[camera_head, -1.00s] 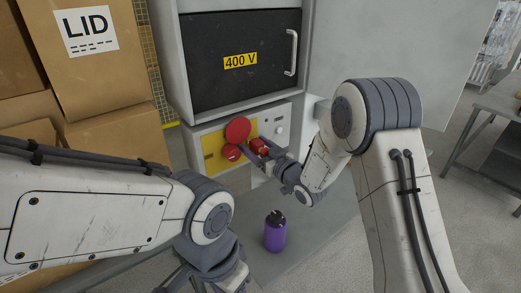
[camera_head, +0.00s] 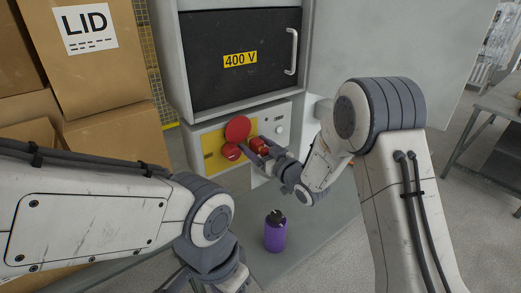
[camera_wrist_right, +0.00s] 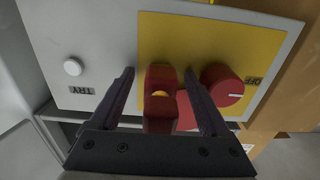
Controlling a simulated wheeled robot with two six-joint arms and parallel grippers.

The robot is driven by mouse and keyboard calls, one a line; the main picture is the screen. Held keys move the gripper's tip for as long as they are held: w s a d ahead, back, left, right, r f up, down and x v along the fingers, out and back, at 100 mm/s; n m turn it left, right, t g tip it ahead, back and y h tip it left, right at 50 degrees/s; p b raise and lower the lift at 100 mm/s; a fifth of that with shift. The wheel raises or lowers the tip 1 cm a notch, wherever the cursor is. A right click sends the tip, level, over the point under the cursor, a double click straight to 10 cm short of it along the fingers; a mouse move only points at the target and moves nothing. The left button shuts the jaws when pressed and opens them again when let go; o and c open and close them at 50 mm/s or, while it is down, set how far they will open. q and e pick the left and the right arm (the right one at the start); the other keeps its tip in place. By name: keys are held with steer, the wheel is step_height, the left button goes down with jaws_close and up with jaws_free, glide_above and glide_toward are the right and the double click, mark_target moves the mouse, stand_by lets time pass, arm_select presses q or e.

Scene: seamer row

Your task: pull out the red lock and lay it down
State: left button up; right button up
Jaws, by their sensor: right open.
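The red lock (camera_head: 256,144) sits on the yellow part of the grey control panel (camera_head: 208,137). In the right wrist view the lock (camera_wrist_right: 160,92) stands between the two fingers of my right gripper (camera_wrist_right: 160,85). The fingers are spread, with a visible gap on each side of the lock. In the head view my right gripper (camera_head: 260,152) reaches the panel from the right and partly covers the lock. My left arm (camera_head: 210,220) shows at lower left, but its fingers are out of frame.
A red disc (camera_head: 238,129) and a red round knob (camera_head: 230,152) are beside the lock; the knob (camera_wrist_right: 222,84) is close to one finger in the wrist view. A purple bottle (camera_head: 275,232) stands on the grey surface below. Cardboard boxes (camera_head: 100,60) are stacked at left.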

jaws_close()
steer(key=shift+s+d, duration=0.1)
steer(key=shift+b+v, duration=0.75)
steer(key=shift+v, duration=2.15)
